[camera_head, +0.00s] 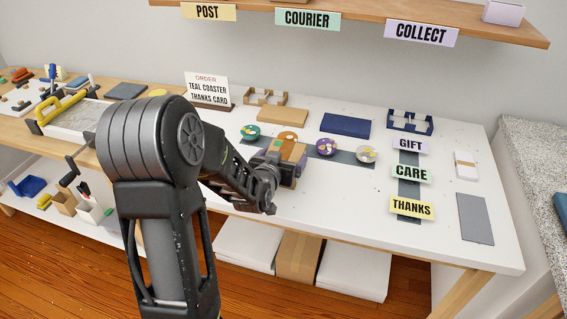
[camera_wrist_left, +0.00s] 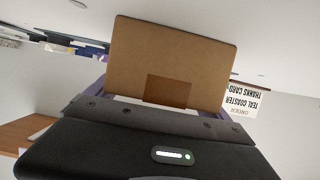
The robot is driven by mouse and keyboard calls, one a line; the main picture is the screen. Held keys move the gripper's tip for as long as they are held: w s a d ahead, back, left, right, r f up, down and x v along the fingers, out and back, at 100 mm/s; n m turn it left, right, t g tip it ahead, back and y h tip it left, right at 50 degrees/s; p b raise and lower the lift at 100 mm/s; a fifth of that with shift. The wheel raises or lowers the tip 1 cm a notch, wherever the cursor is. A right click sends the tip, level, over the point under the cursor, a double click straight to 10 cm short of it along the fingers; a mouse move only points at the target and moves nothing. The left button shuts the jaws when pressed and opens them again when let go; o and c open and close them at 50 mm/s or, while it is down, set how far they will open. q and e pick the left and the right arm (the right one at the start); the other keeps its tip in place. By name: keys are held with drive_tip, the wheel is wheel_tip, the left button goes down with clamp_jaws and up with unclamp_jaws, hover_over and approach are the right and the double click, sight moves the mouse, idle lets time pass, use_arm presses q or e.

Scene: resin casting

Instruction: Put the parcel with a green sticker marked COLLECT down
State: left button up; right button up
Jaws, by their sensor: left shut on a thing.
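My left gripper (camera_head: 279,168) is shut on a brown cardboard parcel (camera_head: 291,152) over the front middle of the white table (camera_head: 330,215). In the left wrist view the parcel (camera_wrist_left: 170,55) fills the middle, with a darker brown patch at its lower edge. A green patch shows beside the gripper in the head view, but I cannot read any COLLECT marking on it. I cannot tell whether the parcel touches the table. The purple COLLECT label (camera_head: 421,33) hangs on the right of the wooden shelf (camera_head: 360,20). My right gripper is not in view.
Round coasters (camera_head: 327,146) lie on a grey strip beside the parcel. GIFT, CARE and THANKS (camera_head: 412,208) cards lie to the right. A white box (camera_head: 503,12) sits at the shelf's right end.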

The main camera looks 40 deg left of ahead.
use_arm(q)
drive_tip(key=c, duration=0.6)
wheel_tip(320, 180, up, 10)
drive_tip(key=shift+r+p, duration=0.1)
drive_tip(key=shift+p, duration=1.05)
